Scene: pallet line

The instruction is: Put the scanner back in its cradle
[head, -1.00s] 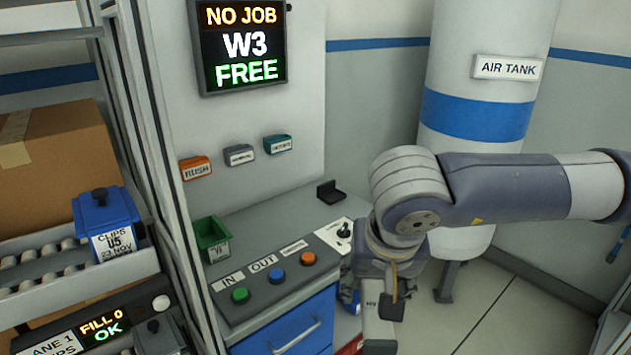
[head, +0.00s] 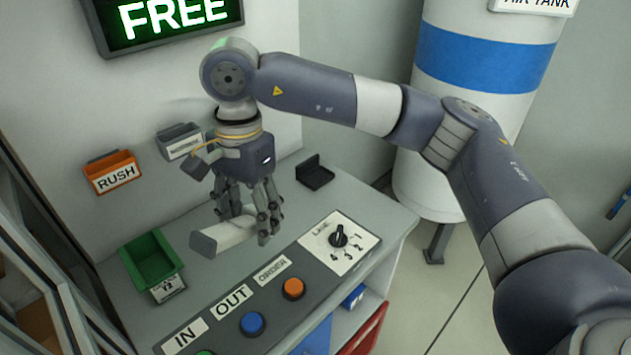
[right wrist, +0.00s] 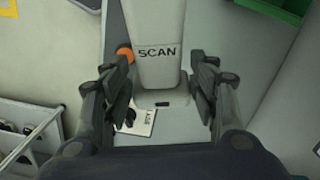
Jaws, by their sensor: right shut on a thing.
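The scanner (head: 222,236) is a pale grey-white handheld unit. My right gripper (head: 248,220) is shut on it, pointing down over the grey desk top behind the button panel. In the right wrist view the scanner (right wrist: 157,42), marked SCAN, lies between the two fingers of the gripper (right wrist: 160,85). I cannot tell how high the scanner is above the desk. A small black holder, apparently the cradle (head: 315,174), stands empty on the desk, right of the gripper and apart from it. My left gripper is not in view.
A green bin (head: 152,258) stands left of the scanner. Orange RUSH (head: 112,172) and grey (head: 180,143) holders hang on the wall. The button panel (head: 270,300) and a knob plate (head: 340,242) line the desk front. Desk between gripper and cradle looks clear.

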